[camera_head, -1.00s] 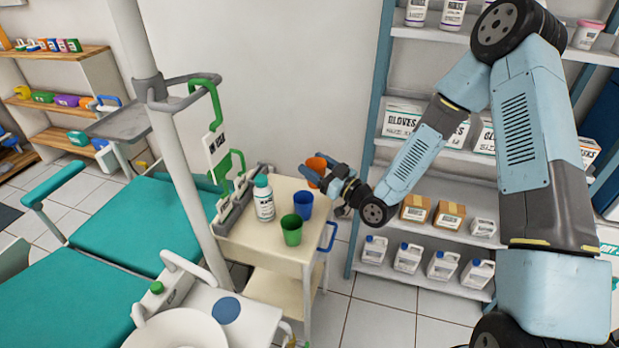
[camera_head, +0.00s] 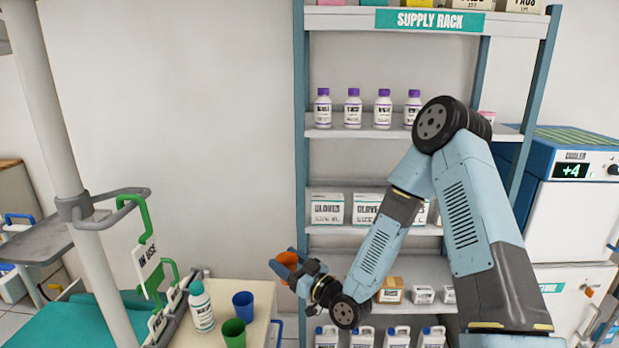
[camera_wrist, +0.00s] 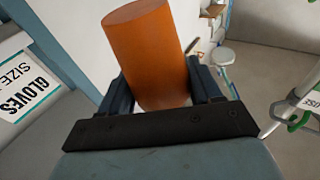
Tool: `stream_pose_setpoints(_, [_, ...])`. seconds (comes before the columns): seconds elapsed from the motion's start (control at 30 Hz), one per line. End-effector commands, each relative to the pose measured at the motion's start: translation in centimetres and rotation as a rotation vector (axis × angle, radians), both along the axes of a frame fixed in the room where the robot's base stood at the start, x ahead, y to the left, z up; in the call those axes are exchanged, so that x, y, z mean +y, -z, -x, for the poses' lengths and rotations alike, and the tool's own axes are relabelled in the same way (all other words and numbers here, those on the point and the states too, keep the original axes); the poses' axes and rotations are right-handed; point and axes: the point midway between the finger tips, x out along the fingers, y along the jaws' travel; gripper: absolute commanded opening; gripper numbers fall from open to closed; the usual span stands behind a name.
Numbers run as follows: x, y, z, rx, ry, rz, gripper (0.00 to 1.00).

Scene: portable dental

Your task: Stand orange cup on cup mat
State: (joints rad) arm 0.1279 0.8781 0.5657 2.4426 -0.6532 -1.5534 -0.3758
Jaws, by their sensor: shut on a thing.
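My gripper (camera_head: 287,265) is shut on the orange cup (camera_head: 288,259) and holds it in the air, to the right of the cream cart top and in front of the supply rack. In the wrist view the orange cup (camera_wrist: 150,50) sits between the two dark fingers (camera_wrist: 155,95). A blue cup (camera_head: 243,304) and a green cup (camera_head: 233,333) stand on the cart top. The round blue mat seen earlier on the white dental unit is out of view now.
The cart top (camera_head: 263,299) also bears a white bottle with a teal cap (camera_head: 201,306). The supply rack (camera_head: 302,150) with bottles and glove boxes stands behind my arm. A pole (camera_head: 75,160) with green hooks rises at the left.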

Motion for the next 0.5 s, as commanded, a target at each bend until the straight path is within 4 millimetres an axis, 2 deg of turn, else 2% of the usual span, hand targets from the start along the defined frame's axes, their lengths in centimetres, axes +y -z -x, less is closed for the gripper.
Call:
stream_pose_setpoints(0.03, [-1.9, 0.7, -1.6, 0.004, 0.063, -0.003, 0.31])
stream_pose_setpoints(0.2, [-8.3, 2.7, -6.3, 0.008, 0.271, -0.011, 0.31])
stream_pose_setpoints(0.4, [-16.6, 5.2, -10.3, 0.008, 0.513, -0.008, 0.31])
stream_pose_setpoints(0.5, [-20.8, 6.5, -11.6, 0.008, 0.63, -0.002, 0.31])
